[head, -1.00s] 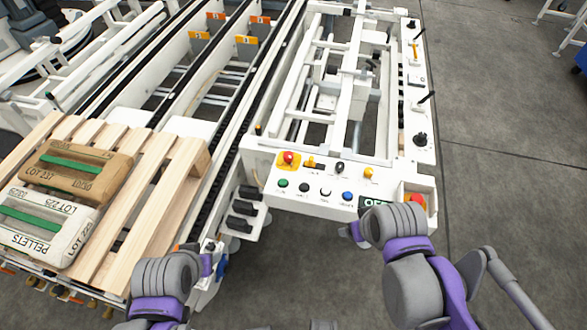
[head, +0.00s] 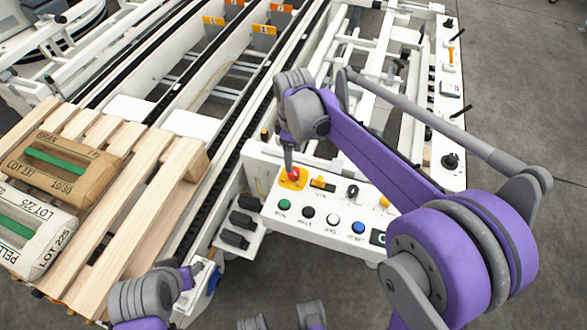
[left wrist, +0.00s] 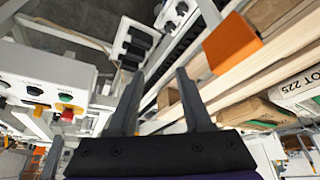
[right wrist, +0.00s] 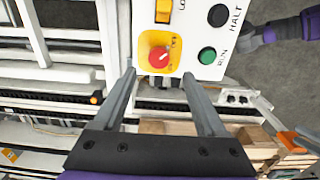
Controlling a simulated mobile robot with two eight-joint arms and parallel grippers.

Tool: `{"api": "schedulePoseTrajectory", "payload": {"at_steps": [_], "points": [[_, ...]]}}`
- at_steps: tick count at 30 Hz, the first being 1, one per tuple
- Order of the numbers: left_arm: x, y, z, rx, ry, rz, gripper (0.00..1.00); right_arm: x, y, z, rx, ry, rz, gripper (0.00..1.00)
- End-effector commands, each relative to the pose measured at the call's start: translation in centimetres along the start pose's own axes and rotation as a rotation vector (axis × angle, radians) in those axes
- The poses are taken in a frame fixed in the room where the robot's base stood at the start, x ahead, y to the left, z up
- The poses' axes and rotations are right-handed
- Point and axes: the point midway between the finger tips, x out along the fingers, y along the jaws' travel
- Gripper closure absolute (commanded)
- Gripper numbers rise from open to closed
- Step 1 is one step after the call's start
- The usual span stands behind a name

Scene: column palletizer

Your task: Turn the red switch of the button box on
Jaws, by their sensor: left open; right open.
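My left gripper (left wrist: 158,75) is open and empty, low at the left of the box in the head view (head: 203,278).
An orange switch (head: 322,184), a green button (head: 283,206) and a black button (head: 308,212) sit close to the red switch. My right arm hides part of the panel. A wooden pallet (head: 150,215) with sacks stands left, beside the conveyor.

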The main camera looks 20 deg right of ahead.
Motion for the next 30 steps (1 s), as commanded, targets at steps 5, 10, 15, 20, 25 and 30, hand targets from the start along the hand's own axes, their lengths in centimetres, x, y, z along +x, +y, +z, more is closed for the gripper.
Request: {"api": "schedulePoseTrajectory", "payload": {"at_steps": [5, 10, 15, 20, 25, 30], "points": [[0.4, 0.0, 0.3, 0.0, -0.002, 0.0, 0.5, 3.6, 0.0, 0.0, 0.002, 0.0, 0.001, 0.26], [0.7, 0.0, 0.4, 0.0, -0.002, 0.0, 0.5, 5.9, 0.0, 0.0, 0.002, 0.001, 0.001, 0.26], [0.7, 0.0, 0.4, 0.0, -0.003, 0.0, 0.5, 6.9, 0.0, 0.0, 0.002, 0.001, 0.001, 0.26], [0.7, 0.0, 0.4, 0.0, -0.003, 0.0, 0.5, 7.0, 0.0, 0.0, 0.002, 0.001, 0.001, 0.26], [0.7, 0.0, 0.4, 0.0, -0.003, 0.0, 0.5, 7.0, 0.0, 0.0, 0.002, 0.001, 0.001, 0.37], [0.7, 0.0, 0.4, 0.0, -0.003, 0.0, 0.5, 7.0, 0.0, 0.0, 0.002, 0.001, 0.001, 0.67]]}}
